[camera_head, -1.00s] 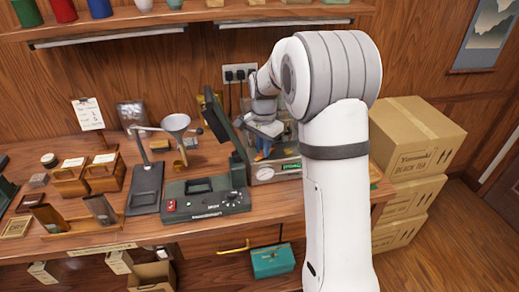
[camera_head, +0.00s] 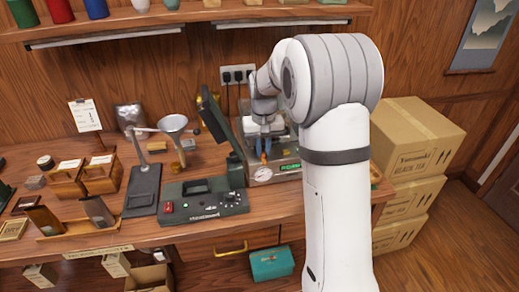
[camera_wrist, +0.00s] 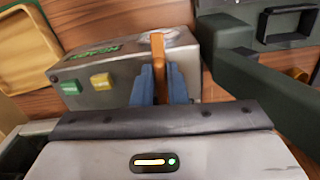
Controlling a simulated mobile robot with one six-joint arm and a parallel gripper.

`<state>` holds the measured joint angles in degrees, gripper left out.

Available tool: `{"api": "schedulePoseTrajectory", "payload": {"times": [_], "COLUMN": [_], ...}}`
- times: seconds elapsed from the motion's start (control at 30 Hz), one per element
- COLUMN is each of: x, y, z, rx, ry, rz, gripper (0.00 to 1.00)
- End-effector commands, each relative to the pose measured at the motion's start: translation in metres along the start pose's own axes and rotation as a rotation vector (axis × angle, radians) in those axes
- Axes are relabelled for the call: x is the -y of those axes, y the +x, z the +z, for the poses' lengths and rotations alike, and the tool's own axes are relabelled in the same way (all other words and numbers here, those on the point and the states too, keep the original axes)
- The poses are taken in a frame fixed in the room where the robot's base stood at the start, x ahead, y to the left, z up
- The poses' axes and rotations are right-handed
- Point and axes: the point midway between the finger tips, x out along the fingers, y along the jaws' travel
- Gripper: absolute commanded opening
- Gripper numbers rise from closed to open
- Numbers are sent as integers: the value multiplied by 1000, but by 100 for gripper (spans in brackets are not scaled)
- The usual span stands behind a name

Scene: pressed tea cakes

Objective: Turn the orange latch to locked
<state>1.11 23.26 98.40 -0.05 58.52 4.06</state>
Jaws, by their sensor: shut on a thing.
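The orange latch (camera_wrist: 158,62) is a narrow orange bar on a grey metal machine (camera_wrist: 185,40). In the wrist view the bar stands between the blue fingertips of my gripper (camera_wrist: 159,88), which is shut on it. In the head view my gripper (camera_head: 263,150) is at the machine (camera_head: 288,173) on the right of the bench, and the latch is mostly hidden there by the fingers and arm. The machine has a green and a yellow button and a lit green display. I cannot read the latch's lock position.
A dark green device (camera_head: 205,203) with a raised lid stands just left of the machine; it also shows at the right in the wrist view (camera_wrist: 275,90). A funnel stand (camera_head: 145,185) is farther left. Cardboard boxes (camera_head: 415,150) are stacked right of the bench.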

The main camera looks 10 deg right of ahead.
Motion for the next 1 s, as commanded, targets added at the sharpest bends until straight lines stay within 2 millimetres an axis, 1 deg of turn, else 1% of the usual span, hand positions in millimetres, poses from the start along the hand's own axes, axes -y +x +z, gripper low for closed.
{"api": "schedulePoseTrajectory", "payload": {"times": [0.03, 0.3, 0.77, 0.8, 1.0], "x": [-1, -1, 0, 0, 0], "y": [-4, -4, -4, -4, -3], "z": [-4, -4, -4, -4, -2], "rx": [-16, -17, -17, -17, -10], "ry": [-20, -92, -104, -104, -104], "rz": [0, 0, 0, 0, -1], "gripper": [0, 0, 0, 14, 31]}}
